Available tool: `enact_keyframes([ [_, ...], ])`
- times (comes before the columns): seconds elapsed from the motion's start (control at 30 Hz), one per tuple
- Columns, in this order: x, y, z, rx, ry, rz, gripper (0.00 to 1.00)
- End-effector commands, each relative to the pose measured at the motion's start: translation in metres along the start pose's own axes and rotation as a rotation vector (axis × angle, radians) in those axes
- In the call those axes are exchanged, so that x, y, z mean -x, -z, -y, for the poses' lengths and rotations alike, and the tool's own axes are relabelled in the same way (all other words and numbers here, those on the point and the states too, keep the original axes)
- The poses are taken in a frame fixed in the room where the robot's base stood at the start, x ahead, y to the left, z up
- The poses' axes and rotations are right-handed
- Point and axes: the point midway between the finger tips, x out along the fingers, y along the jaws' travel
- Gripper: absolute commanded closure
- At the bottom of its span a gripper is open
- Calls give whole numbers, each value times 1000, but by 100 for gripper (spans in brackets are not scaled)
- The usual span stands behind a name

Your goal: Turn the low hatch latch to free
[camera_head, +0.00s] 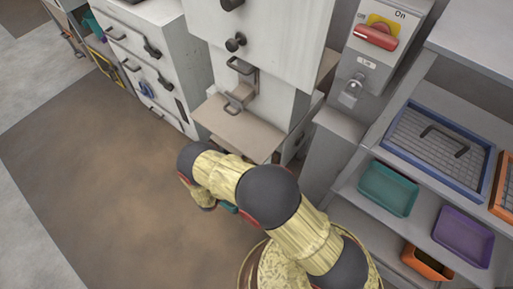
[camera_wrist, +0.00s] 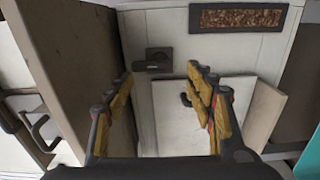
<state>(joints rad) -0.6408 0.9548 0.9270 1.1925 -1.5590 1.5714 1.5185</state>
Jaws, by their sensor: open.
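In the wrist view a dark latch (camera_wrist: 154,60) is on the pale machine front, just above a white hatch panel (camera_wrist: 175,125). A small dark hooked handle (camera_wrist: 187,99) shows on that panel, close to the right finger. My gripper (camera_wrist: 163,82) is open and empty, with yellow-padded fingers either side of the view. The latch lies beyond the fingertips, between them in the picture; no contact shows. In the head view my arm covers the low part of the machine, so the latch and gripper cannot be made out there.
A brown pellet window (camera_wrist: 238,17) is above the latch. A brown side panel (camera_wrist: 65,75) stands close at left in the wrist view. In the head view a brown shelf (camera_head: 235,130) juts out above my arm. A switch box (camera_head: 375,60) and tray shelves (camera_head: 345,180) stand at right.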

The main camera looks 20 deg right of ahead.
Motion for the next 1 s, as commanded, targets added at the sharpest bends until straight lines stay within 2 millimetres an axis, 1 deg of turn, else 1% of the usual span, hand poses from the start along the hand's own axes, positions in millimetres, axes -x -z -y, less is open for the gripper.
enact_keyframes([
  [0.03,11,1,0,0,0,-4,45],
  [0.1,23,1,0,0,0,-3,45],
  [0.2,37,0,0,0,0,-2,45],
  [0.3,46,0,0,0,0,-1,45],
  [0.47,51,0,0,1,0,0,45],
  [1.0,51,0,0,5,0,1,45],
])
